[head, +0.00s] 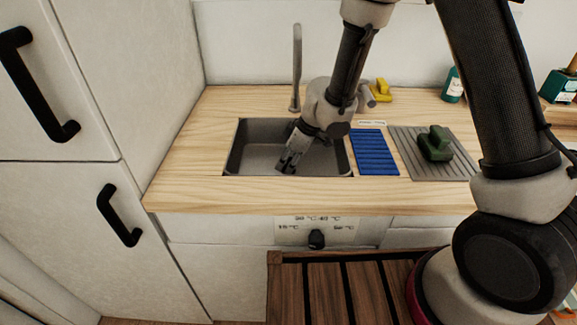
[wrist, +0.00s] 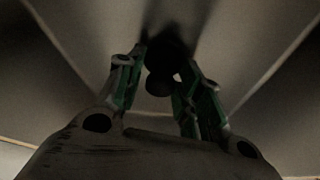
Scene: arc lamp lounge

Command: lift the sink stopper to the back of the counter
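My gripper (head: 289,162) reaches down into the grey sink basin (head: 258,158), its tip low inside. In the wrist view my gripper (wrist: 166,62) has its two green-padded fingers apart. A dark round thing with a small knob, which looks like the sink stopper (wrist: 158,86), shows between and just beyond the fingertips. It is in deep shadow, and I cannot tell whether a finger touches it. In the head view the stopper is hidden by my gripper or too dark to see. The wooden counter (head: 190,160) surrounds the sink.
A tall tap (head: 296,70) stands behind the sink. A blue ribbed mat (head: 375,155) and a grey draining board (head: 408,150) with a green object (head: 436,145) lie to the right. A yellow object (head: 380,91) and a bottle (head: 453,86) stand at the back. The back left counter is clear.

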